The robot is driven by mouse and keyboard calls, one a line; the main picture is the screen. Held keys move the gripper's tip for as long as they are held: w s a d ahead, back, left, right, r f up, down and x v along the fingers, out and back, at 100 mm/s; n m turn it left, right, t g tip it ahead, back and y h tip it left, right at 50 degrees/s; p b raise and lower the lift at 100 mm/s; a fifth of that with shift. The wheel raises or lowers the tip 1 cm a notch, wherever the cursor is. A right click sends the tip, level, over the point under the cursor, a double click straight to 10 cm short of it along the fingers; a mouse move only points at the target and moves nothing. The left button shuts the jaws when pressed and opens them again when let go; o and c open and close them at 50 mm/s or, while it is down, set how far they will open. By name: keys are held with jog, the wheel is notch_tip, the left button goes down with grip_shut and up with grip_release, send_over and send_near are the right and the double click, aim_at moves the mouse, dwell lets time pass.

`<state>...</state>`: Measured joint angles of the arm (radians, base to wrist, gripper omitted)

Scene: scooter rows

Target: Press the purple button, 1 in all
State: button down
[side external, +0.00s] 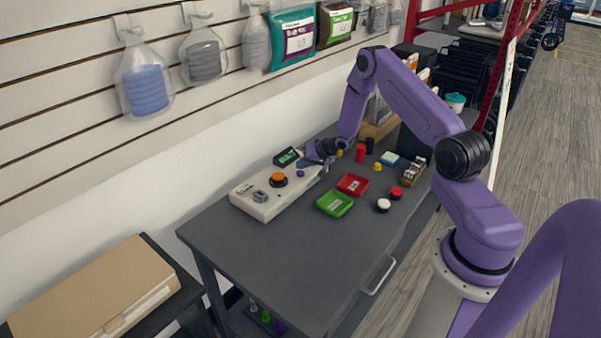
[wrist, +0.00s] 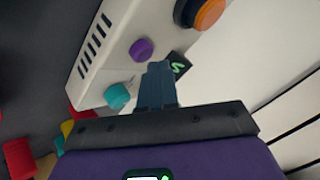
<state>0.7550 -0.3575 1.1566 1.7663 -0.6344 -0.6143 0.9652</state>
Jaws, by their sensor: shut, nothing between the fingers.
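The purple button (wrist: 142,50) is a small round knob on a pale control box (wrist: 95,70). In the side view the purple button (side external: 300,173) is on the right part of the box (side external: 262,200), near my gripper. My gripper (wrist: 157,68) is shut and empty. In the wrist view its fingertips appear just beside the purple button, between it and a small dark display (wrist: 180,66). I cannot tell whether they touch the button. A teal button (wrist: 117,96) and a larger orange button (wrist: 208,14) are on the same box. The orange button (side external: 278,179) also shows in the side view.
A green tray (side external: 334,204) and a red tray (side external: 353,184) lie right of the box on the dark table (side external: 280,262). Red, white and black small items stand further right and behind. The table front is clear. A slatted wall (side external: 90,90) rises behind.

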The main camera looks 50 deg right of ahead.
aim_at(303, 172)
jog(key=shift+r, duration=0.3)
jog(key=shift+r, duration=2.5)
